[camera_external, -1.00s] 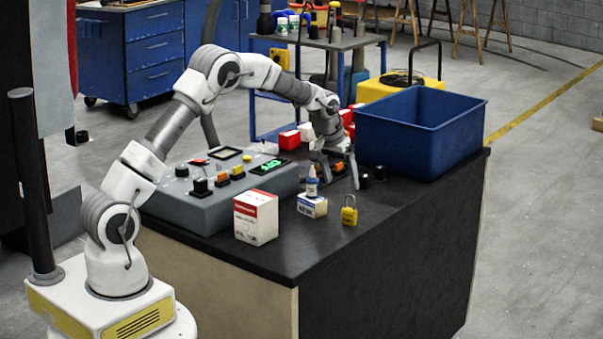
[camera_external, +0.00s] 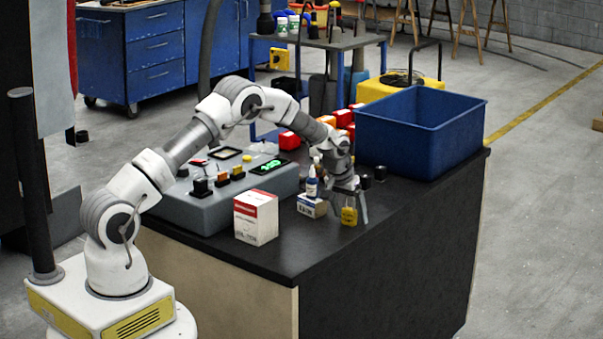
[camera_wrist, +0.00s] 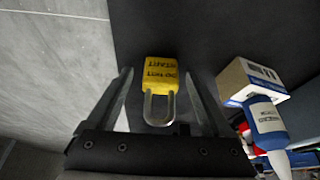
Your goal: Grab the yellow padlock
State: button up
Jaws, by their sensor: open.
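The yellow padlock (camera_external: 349,216) is on the dark worktop near its right front edge. In the wrist view the padlock (camera_wrist: 160,75) shows its yellow body with dark lettering and its grey shackle towards my gripper. My gripper (camera_external: 350,208) is down at the padlock, with its fingers apart. In the wrist view my gripper (camera_wrist: 160,80) is open, with one finger on each side of the padlock and a gap on both sides. The upper part of the padlock is partly hidden by my gripper in the external view.
A small white-and-blue box (camera_external: 312,206) and a blue bottle (camera_external: 311,186) are close to the left of my gripper. A red-and-white box (camera_external: 256,217) stands further left. The front right worktop is clear.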

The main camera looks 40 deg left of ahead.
grip_shut()
dwell(0.4)
jog(key=shift+r, duration=0.15)
